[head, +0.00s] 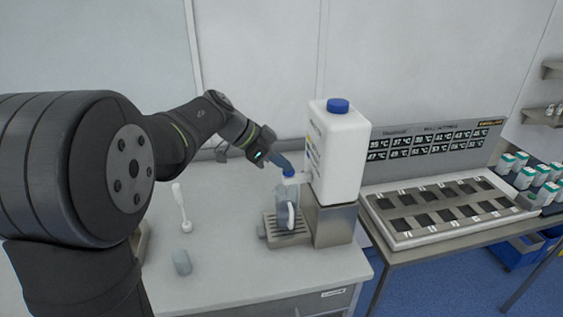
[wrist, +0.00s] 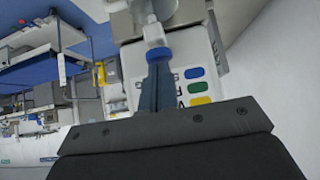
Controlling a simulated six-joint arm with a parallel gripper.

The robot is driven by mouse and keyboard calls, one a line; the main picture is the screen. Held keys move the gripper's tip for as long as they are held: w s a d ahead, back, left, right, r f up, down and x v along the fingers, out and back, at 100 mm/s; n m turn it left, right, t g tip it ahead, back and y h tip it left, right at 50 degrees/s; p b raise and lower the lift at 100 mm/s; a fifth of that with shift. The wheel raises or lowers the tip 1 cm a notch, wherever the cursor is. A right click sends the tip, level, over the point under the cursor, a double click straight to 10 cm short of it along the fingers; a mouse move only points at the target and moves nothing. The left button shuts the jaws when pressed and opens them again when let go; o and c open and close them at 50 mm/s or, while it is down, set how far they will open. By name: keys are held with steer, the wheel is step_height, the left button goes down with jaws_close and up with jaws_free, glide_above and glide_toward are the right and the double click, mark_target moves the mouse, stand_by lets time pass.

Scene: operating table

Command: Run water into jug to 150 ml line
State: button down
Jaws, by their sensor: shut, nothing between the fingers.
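The clear jug (head: 284,211), with a white handle, stands upright on the drip tray (head: 268,232) below the tap of a white water tank (head: 338,155). The tap has a blue top (head: 289,173), which also shows in the wrist view (wrist: 159,54). My gripper (head: 283,164) is shut and empty, its blue-grey fingers pointing down at the tap's blue top. In the wrist view the fingertips (wrist: 157,66) overlap the blue top; I cannot tell whether they touch it. The water level and the 150 ml line are too small to make out.
A small clear cup (head: 182,262) and a white stirrer-like tool (head: 183,212) are on the white counter (head: 225,280) to the left. A metal warming tray (head: 415,238) with dark slots stands on the right, with several green-and-white boxes (head: 520,175) beyond it.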

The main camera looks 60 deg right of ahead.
steer(key=s+d+r+v, duration=0.1)
steer(key=r+v, duration=0.1)
steer(key=v, duration=1.1)
steer(key=shift+s+d, duration=0.2)
steer(key=shift+f, duration=0.1)
steer(key=a+f+n+t+y, duration=0.1)
steer(key=a+f+n+t, duration=0.4)
steer(key=a, duration=0.6)
steer(key=a+f+n+t, duration=0.1)
steer(key=a+f+n, duration=0.2)
steer(key=a+n, duration=0.65)
steer(key=s+a+f+n+t+y, duration=0.1)
steer(key=s+a+f+n+t, duration=0.1)
steer(key=a+f, duration=0.5)
steer(key=s+a+f+n+t+y, duration=0.2)
steer(key=a+f, duration=0.6)
steer(key=a, duration=0.6)
steer(key=s+n+t, duration=0.1)
steer(key=s+n, duration=0.1)
steer(key=n, duration=0.1)
steer(key=shift+f+n, duration=0.3)
steer(key=shift+n, duration=0.05)
